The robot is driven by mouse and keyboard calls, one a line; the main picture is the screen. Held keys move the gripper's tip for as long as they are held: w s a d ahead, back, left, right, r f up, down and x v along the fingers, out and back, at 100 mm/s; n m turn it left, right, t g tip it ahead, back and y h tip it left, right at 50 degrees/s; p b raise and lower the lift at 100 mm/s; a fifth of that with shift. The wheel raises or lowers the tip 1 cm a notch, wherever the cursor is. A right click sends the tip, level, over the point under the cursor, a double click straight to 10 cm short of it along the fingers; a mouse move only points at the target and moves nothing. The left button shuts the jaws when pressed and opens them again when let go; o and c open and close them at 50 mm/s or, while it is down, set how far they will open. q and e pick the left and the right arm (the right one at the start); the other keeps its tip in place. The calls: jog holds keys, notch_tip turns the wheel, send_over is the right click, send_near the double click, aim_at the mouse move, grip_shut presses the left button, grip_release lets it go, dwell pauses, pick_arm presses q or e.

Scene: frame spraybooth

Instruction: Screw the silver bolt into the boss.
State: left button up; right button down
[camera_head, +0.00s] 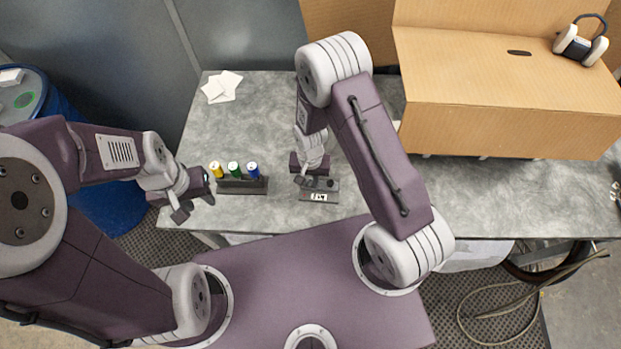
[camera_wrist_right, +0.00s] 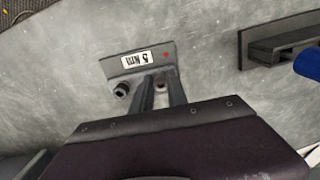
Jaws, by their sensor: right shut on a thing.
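A dark block (camera_head: 334,197) with a white torque label lies on the grey table; it also shows in the wrist view (camera_wrist_right: 112,67). A round dark fitting (camera_wrist_right: 122,90) stands at one end of it. My right gripper (camera_head: 303,180) is low over the block's other end, its fingers (camera_wrist_right: 162,92) pointing down and close together. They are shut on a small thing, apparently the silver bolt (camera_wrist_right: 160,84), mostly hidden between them. I cannot tell how far it sits in the boss. My left gripper (camera_head: 194,205) is open and empty at the table's front-left edge.
A dark rack (camera_head: 243,187) with yellow, green and blue-topped cylinders stands between my grippers. White papers (camera_head: 221,87) lie at the back left. A large cardboard box (camera_head: 500,110) fills the back right, with ear defenders (camera_head: 580,47) on it. A blue drum (camera_head: 110,200) stands left.

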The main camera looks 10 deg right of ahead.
jog(key=m, duration=0.2)
jog(key=shift+a+m, duration=0.1)
jog(key=shift+m, duration=0.3)
jog(key=shift+w+m+p, duration=0.1)
jog(key=shift+m+p, duration=0.25)
jog(key=shift+m, duration=0.55)
jog(key=c, duration=1.6)
grip_release()
jog(key=shift+o, duration=0.2)
